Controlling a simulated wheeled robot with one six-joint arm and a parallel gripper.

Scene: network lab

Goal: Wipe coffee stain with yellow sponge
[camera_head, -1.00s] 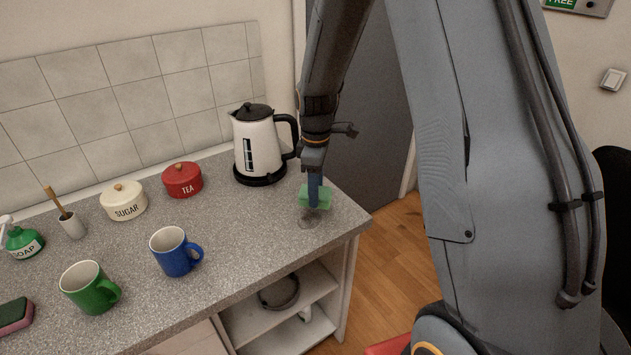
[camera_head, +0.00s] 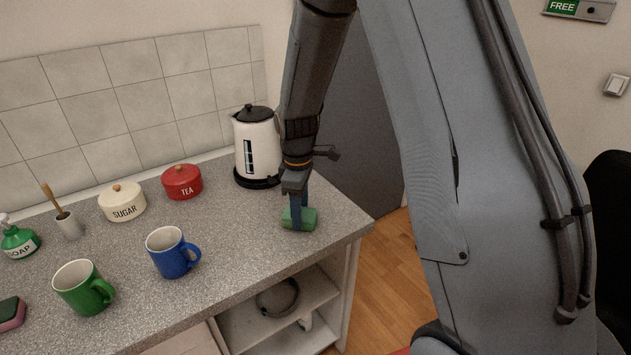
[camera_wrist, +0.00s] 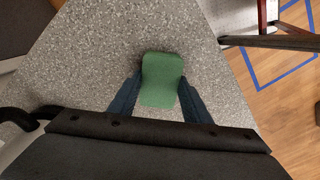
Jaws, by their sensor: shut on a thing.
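My gripper (camera_head: 299,212) is shut on a sponge (camera_head: 309,219) near the right end of the counter, in front of the kettle. The sponge shows a green face in both views; no yellow side is visible. In the wrist view, the sponge (camera_wrist: 162,78) sits between my two blue fingers, flat and low at the counter surface, seemingly touching it. The coffee stain cannot be made out now; the sponge and gripper cover the place where a brown ring showed earlier. A second sponge (camera_head: 11,315), green and pink, lies at the left edge.
The white kettle (camera_head: 258,150) stands close behind my gripper. A blue mug (camera_head: 170,255), green mug (camera_head: 82,288), sugar pot (camera_head: 123,203), tea pot (camera_head: 182,183) and soap bottle (camera_head: 20,241) stand to the left. The counter (camera_head: 240,235) is clear between blue mug and sponge.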

